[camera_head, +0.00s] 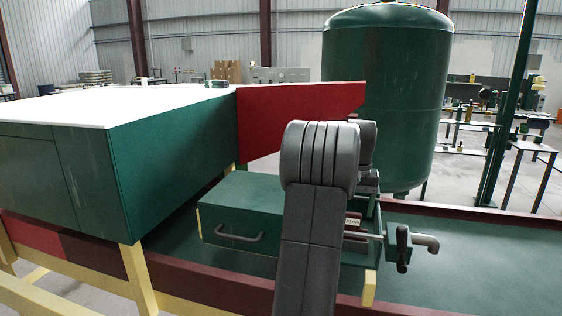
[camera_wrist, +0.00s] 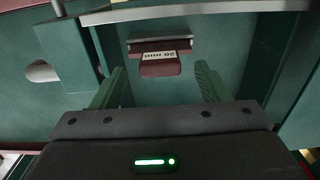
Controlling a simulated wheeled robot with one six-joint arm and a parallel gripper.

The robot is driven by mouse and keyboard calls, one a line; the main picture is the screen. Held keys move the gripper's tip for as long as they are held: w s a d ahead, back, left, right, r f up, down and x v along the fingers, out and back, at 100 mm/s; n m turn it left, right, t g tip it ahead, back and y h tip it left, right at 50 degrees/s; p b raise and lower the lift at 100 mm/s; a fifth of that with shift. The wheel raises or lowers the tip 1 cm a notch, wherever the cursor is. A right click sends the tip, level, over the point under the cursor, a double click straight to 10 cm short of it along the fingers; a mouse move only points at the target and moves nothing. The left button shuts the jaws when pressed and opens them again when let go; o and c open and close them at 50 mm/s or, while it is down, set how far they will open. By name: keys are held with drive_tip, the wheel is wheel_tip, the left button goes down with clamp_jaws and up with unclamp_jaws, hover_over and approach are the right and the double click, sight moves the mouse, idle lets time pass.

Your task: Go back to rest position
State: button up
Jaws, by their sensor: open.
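My gripper (camera_wrist: 162,80) shows in the wrist view with its two green fingers apart and nothing between them in its grasp. A dark red block (camera_wrist: 164,67) with a white "20 mm" label lies ahead of the fingers, in line with the gap between them. I cannot tell how far the fingertips are from it. In the head view my grey arm reaches over the green bench and hides my gripper. Part of a red labelled piece shows just right of the arm (camera_head: 352,222).
A green drawer box (camera_head: 240,225) with a handle sits left of my arm. A machine with a crank handle (camera_head: 404,245) stands to its right. A white-topped green cabinet (camera_head: 165,160) is at left, a red panel (camera_head: 290,118) and a large green tank (camera_head: 386,110) behind.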

sight(354, 213)
wheel_tip(354, 213, down, 3)
drive_tip(key=shift+f, duration=0.1)
drive_tip(key=shift+r, duration=0.4)
drive_tip(key=shift+f, duration=0.15)
wheel_tip(354, 213, up, 13)
wheel_tip(354, 213, down, 13)
drive_tip(key=shift+r+p, duration=0.1)
drive_tip(key=shift+p, duration=0.3)
wheel_tip(354, 213, up, 4)
drive_tip(key=shift+f+p, duration=0.15)
drive_tip(key=shift+p, duration=0.7)
drive_tip(key=shift+b, duration=0.75)
